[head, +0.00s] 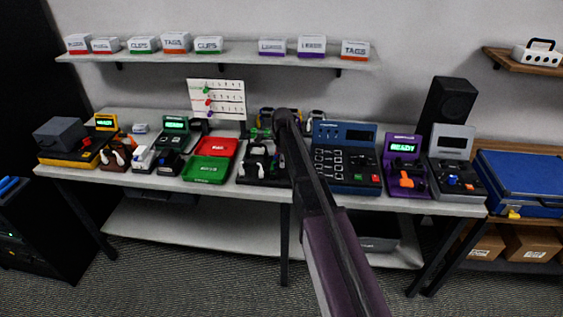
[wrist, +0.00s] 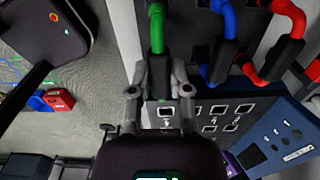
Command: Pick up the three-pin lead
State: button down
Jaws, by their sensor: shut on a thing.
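In the wrist view, my gripper (wrist: 160,88) is shut on the black plug of a green lead (wrist: 157,32). The plug sits between the two grey fingers. Its pins are hidden, so I cannot tell how many it has. A blue lead (wrist: 225,40) and a red lead (wrist: 275,55), each with a black plug, lie to the right, apart from the fingers. In the head view, my arm covers most of my gripper, which is over the middle of the bench.
A blue tester (head: 360,135) with several square sockets stands just right of my arm. A red tray (head: 217,147) and a green tray (head: 207,169) lie to the left. A purple device (head: 403,148) and a black speaker (head: 449,103) stand farther right.

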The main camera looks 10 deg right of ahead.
notch_tip(320, 180, up, 2)
jog(key=shift+r+p, duration=0.1)
jog(key=shift+p, duration=0.65)
jog(key=s+d, duration=0.2)
jog(key=s, duration=0.5)
jog(key=s+d+r+p, duration=0.1)
jog(key=s+d, duration=0.1)
jog(key=s, duration=0.6)
jog(key=shift+s+d, duration=0.15)
jog(key=shift+d, duration=0.2)
jog(key=shift+r, duration=0.1)
jog(key=shift+r+p, duration=1.4)
jog(key=shift+p, duration=0.15)
